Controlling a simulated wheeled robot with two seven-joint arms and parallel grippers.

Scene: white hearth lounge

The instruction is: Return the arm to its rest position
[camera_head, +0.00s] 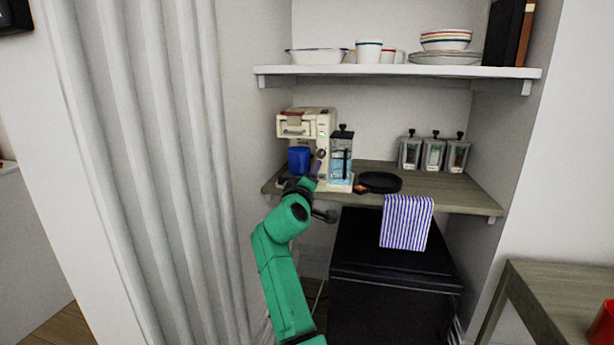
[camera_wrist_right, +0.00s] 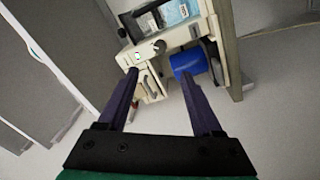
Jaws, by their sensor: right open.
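My right arm, green, reaches up from the bottom of the head view to the counter. My right gripper (camera_head: 311,178) is in front of the cream coffee machine (camera_head: 293,127). In the right wrist view the gripper (camera_wrist_right: 159,76) has its two dark fingers spread with nothing held between them. A blue mug (camera_head: 299,160) stands at the coffee machine's front, and it also shows in the right wrist view (camera_wrist_right: 188,65) beyond the right-hand finger. The mug looks apart from the fingers, but the exact gap is hard to tell. My left gripper is not in view.
A glass canister (camera_head: 341,160) and a black pan (camera_head: 380,182) are right of the gripper on the counter (camera_head: 450,190). Several jars (camera_head: 433,153) stand further right. A striped towel (camera_head: 406,222) hangs over the edge above a black cabinet (camera_head: 395,290). A shelf (camera_head: 400,71) holds dishes above.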

